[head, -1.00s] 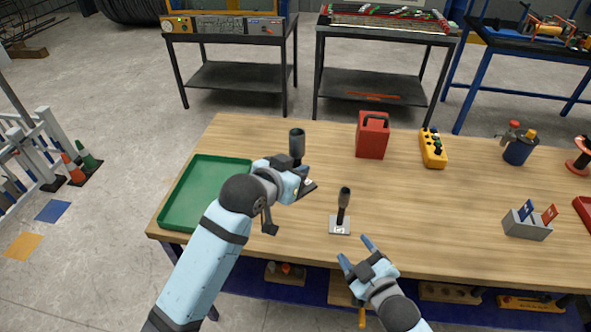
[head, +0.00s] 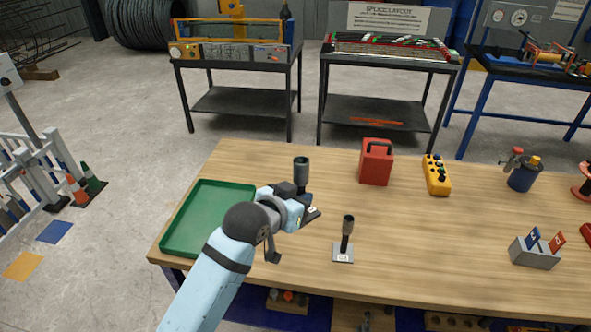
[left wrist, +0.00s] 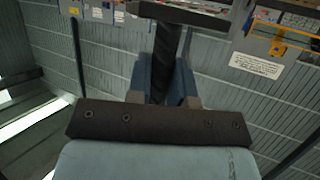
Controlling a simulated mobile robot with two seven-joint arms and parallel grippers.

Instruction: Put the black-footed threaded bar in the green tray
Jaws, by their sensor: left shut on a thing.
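The black-footed threaded bar (head: 302,174) stands upright right of the green tray, with a dark sleeve on top. Its black foot (head: 312,214) shows beside my left gripper (head: 297,204). That gripper is shut on the bar; its fingers hide the bar's middle. I cannot tell whether the foot touches the table. In the left wrist view the dark bar (left wrist: 166,60) runs between the two blue fingers. The empty green tray (head: 172,241) lies at the table's left end, left of the gripper. My right gripper is out of view.
A second bar (head: 347,232) with a grey foot stands to the right, close by. A red box (head: 376,162), a yellow control box (head: 436,175), a blue cup (head: 522,178) and a grey flag holder (head: 534,253) stand further right. The front middle of the table is clear.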

